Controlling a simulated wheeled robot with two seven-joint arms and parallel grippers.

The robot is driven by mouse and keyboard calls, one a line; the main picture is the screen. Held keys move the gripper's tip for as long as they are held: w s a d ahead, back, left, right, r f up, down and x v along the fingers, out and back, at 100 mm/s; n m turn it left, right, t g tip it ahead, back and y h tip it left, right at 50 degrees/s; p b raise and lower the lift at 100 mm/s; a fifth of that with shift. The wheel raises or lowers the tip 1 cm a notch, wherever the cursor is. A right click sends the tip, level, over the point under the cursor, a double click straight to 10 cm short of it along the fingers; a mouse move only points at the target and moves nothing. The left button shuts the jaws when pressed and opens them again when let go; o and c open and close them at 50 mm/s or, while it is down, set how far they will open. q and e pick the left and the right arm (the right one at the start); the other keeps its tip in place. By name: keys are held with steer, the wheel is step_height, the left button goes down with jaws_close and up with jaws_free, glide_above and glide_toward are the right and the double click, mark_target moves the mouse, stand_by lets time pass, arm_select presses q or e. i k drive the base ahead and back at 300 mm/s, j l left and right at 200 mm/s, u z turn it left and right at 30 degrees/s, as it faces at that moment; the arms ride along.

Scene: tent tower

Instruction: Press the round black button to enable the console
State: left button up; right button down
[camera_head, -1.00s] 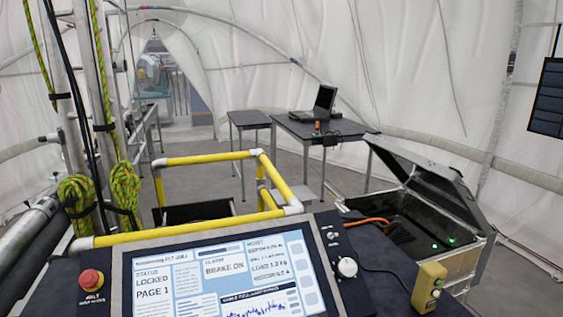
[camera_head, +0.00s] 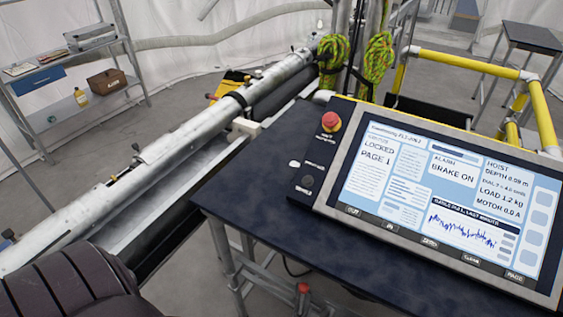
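The console (camera_head: 445,200) stands tilted on a dark table, its lit screen reading LOCKED, PAGE 1 and BRAKE ON. A narrow dark side panel (camera_head: 318,160) runs along the screen's left edge. A small round black button (camera_head: 308,181) sits low on that panel, with a short label under it too small to read surely. A red mushroom button (camera_head: 331,122) is at the panel's top. A small white oval (camera_head: 295,163) lies between them at the panel's left edge. Neither of my grippers is in view, and nothing covers the black button.
The dark table top (camera_head: 255,185) is bare left of the console. A long metal tube (camera_head: 170,150) runs along the left. A shelf rack (camera_head: 75,60) stands at the back left. Yellow rails (camera_head: 470,65) and green rope coils (camera_head: 333,55) are behind the console.

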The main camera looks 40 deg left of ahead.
mark_target(307, 179)
steer(key=u, duration=0.9)
